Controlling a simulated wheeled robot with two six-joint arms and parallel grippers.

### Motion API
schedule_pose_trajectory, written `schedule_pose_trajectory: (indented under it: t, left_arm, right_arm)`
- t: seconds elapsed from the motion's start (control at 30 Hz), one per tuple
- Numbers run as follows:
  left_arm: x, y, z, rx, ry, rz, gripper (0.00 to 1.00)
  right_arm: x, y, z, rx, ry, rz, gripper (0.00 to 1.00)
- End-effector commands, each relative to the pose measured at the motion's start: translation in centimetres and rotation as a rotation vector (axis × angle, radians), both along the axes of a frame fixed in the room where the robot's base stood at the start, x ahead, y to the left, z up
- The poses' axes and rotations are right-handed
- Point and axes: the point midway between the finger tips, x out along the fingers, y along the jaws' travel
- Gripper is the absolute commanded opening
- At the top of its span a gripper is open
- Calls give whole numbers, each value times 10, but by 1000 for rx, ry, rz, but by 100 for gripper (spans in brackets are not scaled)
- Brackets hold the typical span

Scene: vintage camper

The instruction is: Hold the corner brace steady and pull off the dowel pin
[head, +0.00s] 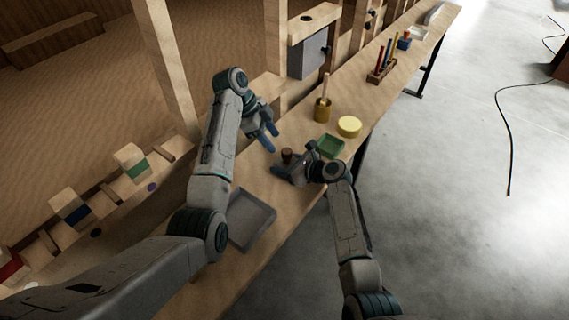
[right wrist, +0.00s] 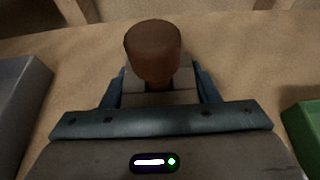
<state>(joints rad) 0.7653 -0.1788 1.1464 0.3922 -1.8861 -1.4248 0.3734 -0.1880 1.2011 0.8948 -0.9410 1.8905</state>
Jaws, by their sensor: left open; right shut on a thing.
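The dowel pin (head: 287,154) is a short brown cylinder with a wider rounded top. The pin rises between the fingers. The brace is mostly hidden by this gripper in the head view. My left gripper (head: 271,137) is open and empty, above and to the left of the pin, apart from it.
A grey tray (head: 266,222) lies near the front of the bench (head: 283,222). Wooden posts (head: 165,65) rise along the left.

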Motion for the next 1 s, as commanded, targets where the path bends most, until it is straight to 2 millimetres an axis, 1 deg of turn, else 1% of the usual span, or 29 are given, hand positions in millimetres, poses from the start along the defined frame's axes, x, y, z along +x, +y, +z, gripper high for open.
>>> schedule_pose_trajectory:
  t: [0.03, 0.3, 0.5, 0.63, 0.9, 0.93, 1.0]
  left_arm:
    - [-1, -3, -6, 0, 3, -1, 49]
    - [-3, -21, -38, -1, 3, 1, 49]
    - [-4, -29, -54, 0, 2, 2, 49]
    - [-4, -32, -59, 0, 1, 3, 49]
    - [-4, -33, -60, 0, 0, 2, 49]
    - [-4, -33, -60, 0, 1, 3, 47]
    - [-4, -33, -60, 0, 1, 3, 33]
  right_arm:
    - [0, 0, 0, 0, 0, 0, 25]
    - [0, 0, 0, 0, 0, 1, 25]
    - [0, 0, 0, -1, 1, 0, 25]
    - [0, 0, 0, -1, 1, 1, 25]
    - [0, 0, 0, -1, 1, 1, 25]
    - [0, 0, 0, -1, 1, 1, 25]
    - [0, 0, 0, -1, 1, 1, 25]
